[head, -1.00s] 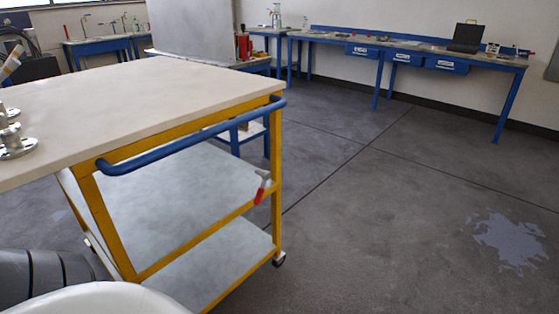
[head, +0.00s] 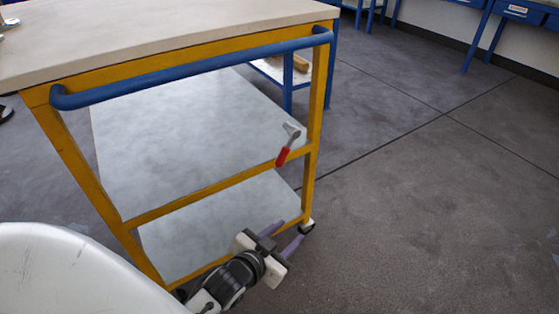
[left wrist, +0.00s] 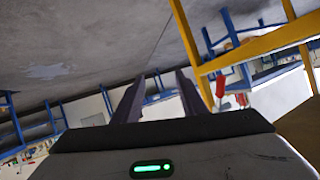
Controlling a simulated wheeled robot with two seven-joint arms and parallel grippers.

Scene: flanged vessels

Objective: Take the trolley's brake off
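The trolley (head: 165,217) has yellow posts, a blue push handle (head: 190,69) and pale shelves. A small lever with a red grip (head: 283,155) and grey metal end sits by the right post at middle-shelf height; I take it for the brake lever. It also shows red in the left wrist view (left wrist: 220,86). My left gripper (head: 288,233) is below the lever, near the lower shelf's right corner. Its two fingers are apart with nothing between them, also in the left wrist view (left wrist: 156,94). It does not touch the lever. My right gripper is out of view.
A dark caster (head: 307,227) stands under the trolley's right post. Blue workbenches (head: 490,20) line the back. The grey floor (head: 430,210) right of the trolley is clear. A metal part (head: 8,25) shows at the tabletop's left edge.

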